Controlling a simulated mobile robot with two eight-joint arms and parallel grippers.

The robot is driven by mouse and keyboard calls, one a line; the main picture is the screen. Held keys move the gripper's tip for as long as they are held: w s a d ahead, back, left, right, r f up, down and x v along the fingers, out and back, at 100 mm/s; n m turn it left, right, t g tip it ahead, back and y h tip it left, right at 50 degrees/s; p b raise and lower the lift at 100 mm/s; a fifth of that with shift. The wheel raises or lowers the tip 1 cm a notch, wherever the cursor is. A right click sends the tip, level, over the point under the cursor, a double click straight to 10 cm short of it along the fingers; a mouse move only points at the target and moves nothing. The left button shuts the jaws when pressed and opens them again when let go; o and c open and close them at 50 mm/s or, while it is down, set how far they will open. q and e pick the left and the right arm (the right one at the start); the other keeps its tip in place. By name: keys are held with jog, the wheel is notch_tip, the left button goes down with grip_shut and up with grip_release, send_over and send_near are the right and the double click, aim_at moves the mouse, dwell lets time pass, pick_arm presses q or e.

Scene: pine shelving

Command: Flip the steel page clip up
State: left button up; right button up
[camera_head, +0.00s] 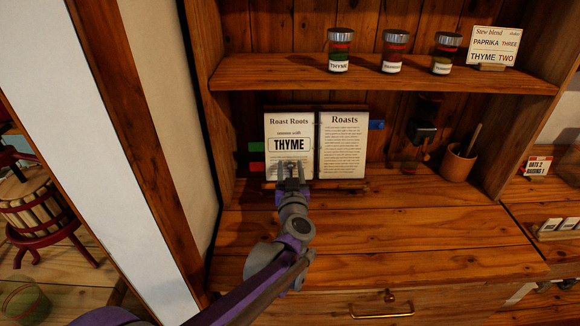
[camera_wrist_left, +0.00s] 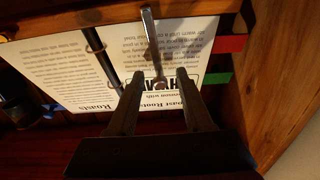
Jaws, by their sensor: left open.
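An open recipe book (camera_head: 343,150) stands on a wooden stand on the counter; its left page reads "Roast Roots" and "THYME", its right page "Roasts". My left gripper (camera_head: 291,168) is open in front of the lower left page. In the left wrist view, where the book appears upside down, the steel page clip (camera_wrist_left: 151,40) is a thin bar running from the stand's ledge (camera_wrist_left: 75,18) over the "THYME" page. Its end lies between or just beyond the open fingertips (camera_wrist_left: 158,78); I cannot tell whether they touch it. In the head view my gripper mostly hides the clip. My right gripper is out of view.
Green and red tabs (camera_head: 256,147) stick out left of the book, a blue one (camera_head: 376,125) right. Spice jars (camera_head: 395,51) and a card (camera_head: 494,47) stand on the shelf above. A wooden cup (camera_head: 458,163) stands right. The front counter (camera_head: 400,220) is clear.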

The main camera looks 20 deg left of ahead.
pick_arm(q)
jog(key=shift+w+a, duration=0.15)
jog(key=shift+w, duration=0.3)
jog(key=shift+c, duration=0.3)
grip_shut()
dwell(0.9)
